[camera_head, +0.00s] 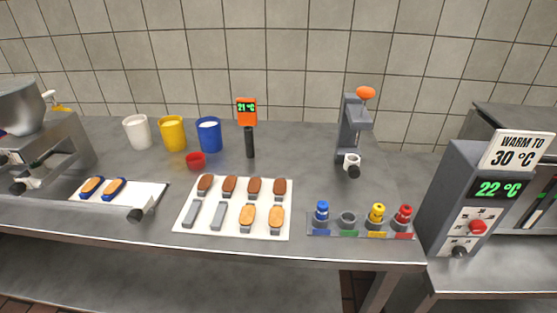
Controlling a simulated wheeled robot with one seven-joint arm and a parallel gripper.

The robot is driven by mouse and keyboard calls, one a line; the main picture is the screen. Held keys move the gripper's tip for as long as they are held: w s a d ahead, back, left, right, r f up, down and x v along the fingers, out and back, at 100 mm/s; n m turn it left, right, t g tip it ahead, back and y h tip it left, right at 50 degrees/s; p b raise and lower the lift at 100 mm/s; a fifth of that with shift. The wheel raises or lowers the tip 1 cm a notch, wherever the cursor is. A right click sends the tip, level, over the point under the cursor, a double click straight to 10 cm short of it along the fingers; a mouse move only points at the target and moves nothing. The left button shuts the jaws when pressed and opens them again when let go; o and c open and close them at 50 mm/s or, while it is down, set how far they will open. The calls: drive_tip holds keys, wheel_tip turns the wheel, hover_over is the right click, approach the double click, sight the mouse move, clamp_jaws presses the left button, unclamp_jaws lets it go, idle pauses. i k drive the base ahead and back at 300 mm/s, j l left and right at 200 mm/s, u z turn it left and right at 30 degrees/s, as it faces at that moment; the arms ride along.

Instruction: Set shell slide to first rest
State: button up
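A white slide plate (100,193) lies at the left of the counter beside the grey machine, with a dark round knob (135,215) at its front right corner. I take this plate to be the shell slide, but no label confirms it. My gripper is not in view.
A grey machine (50,150) stands at the left. A white board (220,231) holds several shells. A press (350,125), bottle rack (361,232) and heater box (462,200) are right.

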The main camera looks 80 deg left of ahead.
sight(142, 197)
drive_tip(key=u, duration=3.5)
drive_tip(key=l+u, duration=0.35)
drive_tip(key=k+l+u, duration=0.1)
drive_tip(key=l+u, duration=0.3)
